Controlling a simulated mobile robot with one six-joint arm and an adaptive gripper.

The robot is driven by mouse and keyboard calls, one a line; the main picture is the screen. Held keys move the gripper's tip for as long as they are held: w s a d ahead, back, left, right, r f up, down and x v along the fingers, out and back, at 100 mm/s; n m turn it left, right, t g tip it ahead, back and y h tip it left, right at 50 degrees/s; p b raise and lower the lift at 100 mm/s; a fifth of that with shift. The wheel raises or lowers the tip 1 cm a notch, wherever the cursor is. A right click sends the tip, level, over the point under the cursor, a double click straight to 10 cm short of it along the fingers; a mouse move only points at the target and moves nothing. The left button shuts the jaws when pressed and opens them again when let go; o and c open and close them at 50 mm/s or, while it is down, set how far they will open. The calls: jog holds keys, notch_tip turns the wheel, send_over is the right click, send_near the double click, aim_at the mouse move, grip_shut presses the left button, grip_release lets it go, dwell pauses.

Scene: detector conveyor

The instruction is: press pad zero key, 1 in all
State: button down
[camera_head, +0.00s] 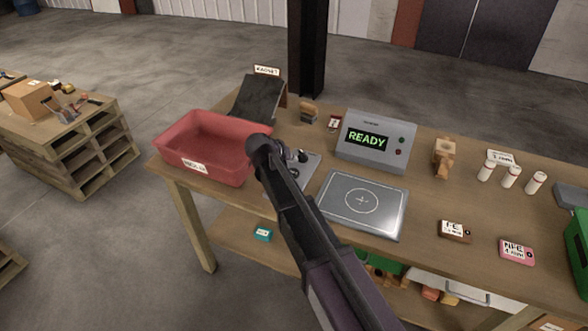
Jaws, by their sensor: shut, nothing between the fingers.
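A flat grey panel (309,174) lies left of the pad, partly hidden by my arm. I cannot read any key marked zero. My gripper (298,156) is shut and empty over this panel, small and partly hidden by my arm. I cannot tell whether it touches.
A red bin (200,158) stands left of my gripper, with a dark chute (258,97) behind it. A wooden stand (444,157), several white bottles (511,177), a brown block (455,231) and a pink block (517,250) are at the right.

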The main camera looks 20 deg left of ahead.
jog(key=shift+r+p, duration=0.8)
jog(key=shift+r, duration=0.25)
